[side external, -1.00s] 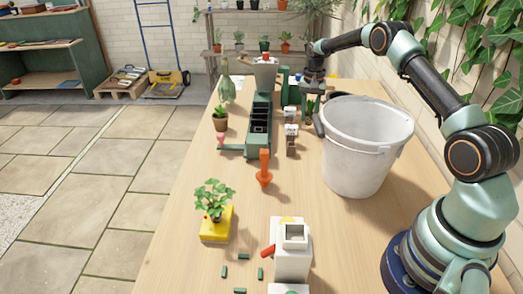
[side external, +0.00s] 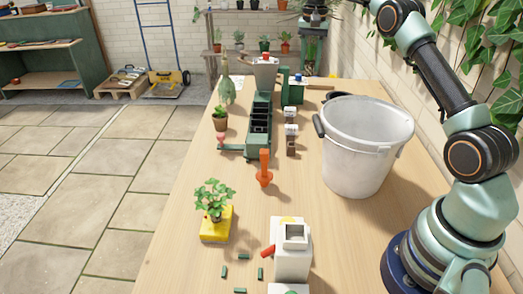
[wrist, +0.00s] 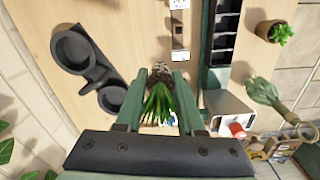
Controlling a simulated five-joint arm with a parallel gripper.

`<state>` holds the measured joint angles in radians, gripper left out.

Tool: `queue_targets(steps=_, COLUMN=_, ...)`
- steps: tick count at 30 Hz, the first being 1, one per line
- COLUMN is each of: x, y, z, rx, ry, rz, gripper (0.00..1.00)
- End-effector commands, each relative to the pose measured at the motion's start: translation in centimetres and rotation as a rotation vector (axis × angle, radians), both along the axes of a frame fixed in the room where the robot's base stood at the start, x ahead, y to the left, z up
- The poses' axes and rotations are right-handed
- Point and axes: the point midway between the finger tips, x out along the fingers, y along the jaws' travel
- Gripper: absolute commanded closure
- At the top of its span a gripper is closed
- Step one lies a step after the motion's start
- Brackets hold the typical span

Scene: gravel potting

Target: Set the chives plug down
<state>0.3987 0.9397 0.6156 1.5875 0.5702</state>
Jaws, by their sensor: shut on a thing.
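The chives plug, a dark soil plug (wrist: 160,73) with thin green leaves, sits between the two green fingers of my gripper (wrist: 164,82) in the wrist view. My gripper is shut on it, with the leaves pointing back toward the wrist. In the side view my gripper (side external: 309,68) is high at the far end of the table, where the plug is too small to make out clearly. A black holder with two round openings (wrist: 90,70) lies left of the gripper in the wrist view. Its rim shows partly behind the bucket in the side view (side external: 336,96).
A large white bucket (side external: 365,150) stands at the right.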

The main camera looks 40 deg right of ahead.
Motion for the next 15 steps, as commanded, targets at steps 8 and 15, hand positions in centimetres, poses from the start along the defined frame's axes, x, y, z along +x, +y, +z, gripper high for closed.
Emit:
queue_targets(steps=8, x=3.0, y=12.0, z=0.2, rx=0.0, ry=0.001, rz=0.07, gripper=1.0)
queue_targets(steps=15, x=3.3, y=23.9, z=0.3, rx=0.0, ry=0.004, rz=0.128, gripper=1.0)
